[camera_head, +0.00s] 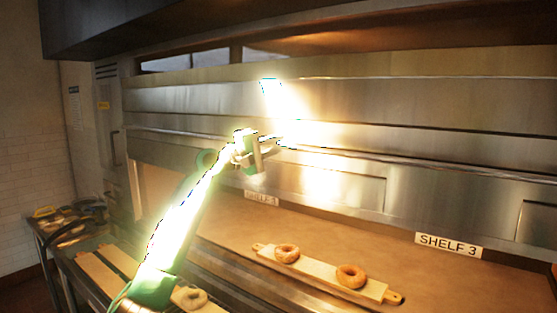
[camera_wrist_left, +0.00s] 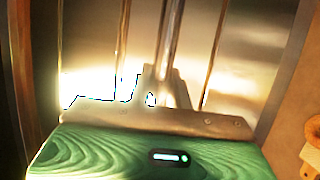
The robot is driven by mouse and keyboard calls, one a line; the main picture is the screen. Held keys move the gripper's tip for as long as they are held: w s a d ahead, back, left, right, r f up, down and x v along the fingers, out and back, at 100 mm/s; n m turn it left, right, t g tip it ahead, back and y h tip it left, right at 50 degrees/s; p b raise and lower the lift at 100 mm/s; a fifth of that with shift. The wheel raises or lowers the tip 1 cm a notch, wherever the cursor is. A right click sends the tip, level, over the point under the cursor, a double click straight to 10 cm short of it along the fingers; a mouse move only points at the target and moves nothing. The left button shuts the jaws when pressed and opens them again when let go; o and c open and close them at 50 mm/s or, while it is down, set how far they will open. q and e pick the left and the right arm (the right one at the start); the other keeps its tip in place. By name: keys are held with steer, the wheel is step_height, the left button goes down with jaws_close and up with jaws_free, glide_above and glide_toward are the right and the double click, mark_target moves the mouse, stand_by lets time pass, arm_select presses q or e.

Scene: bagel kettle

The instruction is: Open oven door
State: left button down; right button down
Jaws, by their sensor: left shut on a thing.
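The oven is a wide steel unit across the head view, and its long front panel, the oven door (camera_head: 440,135), has a thin bar handle (camera_head: 420,165) running along it. My left gripper (camera_head: 272,143) is up against the oven front with its jaws closed on the bar. In the left wrist view, the bar (camera_wrist_left: 171,35) runs straight away from between the jaws of the left gripper (camera_wrist_left: 162,88). Bright glare washes out the steel around the fingertips, so the exact contact is hard to see. My right gripper is not in view.
Below the door, a wooden board (camera_head: 330,276) carries two bagels (camera_head: 287,253) on a brown surface. A side table with dark items (camera_head: 70,215) stands at left. A dark hood (camera_head: 150,25) overhangs the top.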

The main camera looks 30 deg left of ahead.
arm_select(q)
steer(key=shift+r, duration=0.9)
steer(key=shift+r+p, duration=0.2)
steer(key=shift+p, duration=0.1)
steer(key=shift+r, duration=0.15)
steer(key=c, duration=1.3)
jaws_free()
steer(key=shift+a, duration=0.1)
steer(key=shift+s+a+f+b, duration=0.1)
steer(key=shift+s+f+b, duration=0.15)
steer(key=shift+b, duration=0.05)
steer(key=b+v, duration=0.6)
steer(key=v, duration=0.7)
steer(key=shift+b, duration=0.4)
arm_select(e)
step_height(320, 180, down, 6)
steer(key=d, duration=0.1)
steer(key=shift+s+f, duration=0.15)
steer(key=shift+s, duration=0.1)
arm_select(q)
steer(key=shift+s+r, duration=0.1)
steer(key=shift+s, duration=0.05)
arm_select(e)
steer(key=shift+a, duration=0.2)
